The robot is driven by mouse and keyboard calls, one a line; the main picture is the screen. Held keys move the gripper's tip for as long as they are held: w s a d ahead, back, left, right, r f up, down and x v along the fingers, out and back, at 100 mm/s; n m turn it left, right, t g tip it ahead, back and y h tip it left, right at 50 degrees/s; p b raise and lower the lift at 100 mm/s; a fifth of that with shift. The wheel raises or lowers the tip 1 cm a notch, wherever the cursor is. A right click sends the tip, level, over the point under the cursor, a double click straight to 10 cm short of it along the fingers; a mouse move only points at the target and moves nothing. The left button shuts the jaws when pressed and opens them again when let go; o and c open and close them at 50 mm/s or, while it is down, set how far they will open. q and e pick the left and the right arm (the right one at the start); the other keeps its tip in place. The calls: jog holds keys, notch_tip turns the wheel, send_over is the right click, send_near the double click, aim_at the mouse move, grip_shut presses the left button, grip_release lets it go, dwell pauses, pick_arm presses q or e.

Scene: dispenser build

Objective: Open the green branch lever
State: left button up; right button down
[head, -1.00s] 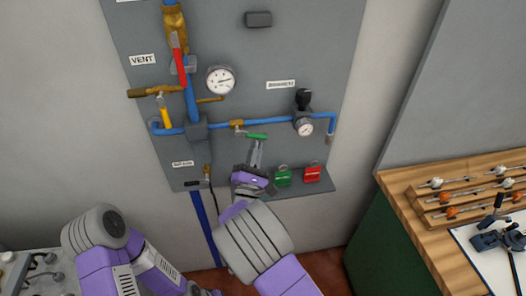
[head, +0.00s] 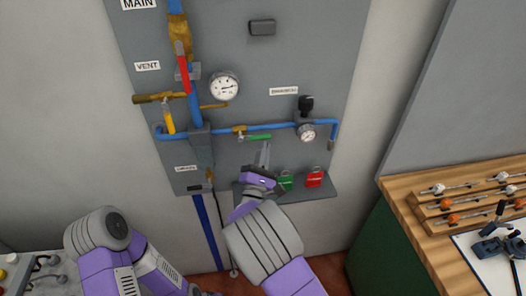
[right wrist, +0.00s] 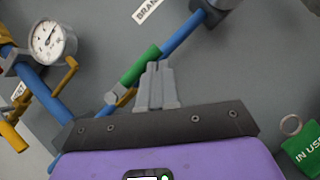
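The green branch lever (head: 259,137) lies along the blue branch pipe (head: 270,126), just below its brass valve body (head: 239,129). In the right wrist view the lever (right wrist: 139,66) runs roughly parallel to the pipe. My right gripper (head: 265,146) is just below the lever's free end. Its grey fingers (right wrist: 157,70) are together, with no lever visible between them. The tips overlap the lever's lower edge in the wrist view; I cannot tell whether they touch it. My left gripper is not in view; only my left arm shows.
A red lever (head: 183,72) and a yellow lever (head: 168,119) are further left on the panel. Gauges (head: 224,86) (head: 307,133) stick out. A green tag (head: 286,181) and a red tag (head: 315,177) are near the shelf, right of my gripper. A wooden bench (head: 405,196) stands at right.

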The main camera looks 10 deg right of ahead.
jog(key=s+f+b, duration=0.4)
jog(key=s+f, duration=0.5)
jog(key=shift+d+f, duration=0.2)
jog(key=shift+f, duration=0.05)
dwell(0.5)
